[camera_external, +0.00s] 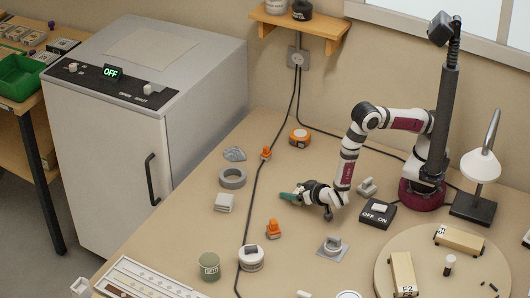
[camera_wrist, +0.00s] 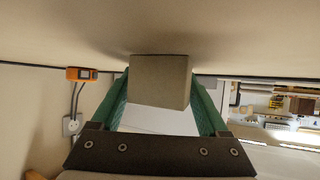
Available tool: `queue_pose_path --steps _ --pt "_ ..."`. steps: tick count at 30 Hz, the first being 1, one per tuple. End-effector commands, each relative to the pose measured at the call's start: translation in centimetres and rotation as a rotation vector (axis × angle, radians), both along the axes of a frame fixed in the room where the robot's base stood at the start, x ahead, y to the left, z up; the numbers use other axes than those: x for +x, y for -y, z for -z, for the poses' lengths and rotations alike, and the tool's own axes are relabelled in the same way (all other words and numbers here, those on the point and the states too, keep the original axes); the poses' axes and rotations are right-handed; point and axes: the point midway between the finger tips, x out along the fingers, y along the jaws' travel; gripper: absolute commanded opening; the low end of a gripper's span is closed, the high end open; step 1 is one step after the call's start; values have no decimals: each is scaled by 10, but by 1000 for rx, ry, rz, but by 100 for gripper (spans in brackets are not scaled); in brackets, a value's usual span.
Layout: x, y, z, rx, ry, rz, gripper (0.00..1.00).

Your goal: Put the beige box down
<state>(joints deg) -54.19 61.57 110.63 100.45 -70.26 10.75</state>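My gripper (camera_external: 287,197) has green fingers and is low over the middle of the bench, pointing left in the external view. In the wrist view, the beige box (camera_wrist: 160,80) sits between the tips of the two green fingers, with a finger against each side. The box's end is close to the bench surface, with a soft shadow around it; I cannot tell whether it touches. In the external view the box cannot be made out at the fingers.
Left of my gripper are a grey ring (camera_external: 232,178) and a pale block (camera_external: 224,203). An ON/OFF switch box (camera_external: 377,214) stands to the right. Bare bench lies around the fingers.

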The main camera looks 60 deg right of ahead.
Motion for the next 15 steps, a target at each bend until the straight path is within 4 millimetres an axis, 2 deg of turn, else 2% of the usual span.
queue_pose_path --steps 1,3,11,15 --pt "0 0 0 0 0 0 89" --pt "0 0 0 0 0 0 100" --pt "0 0 -3 0 0 0 100" --pt "-15 -8 -13 0 0 -4 100"
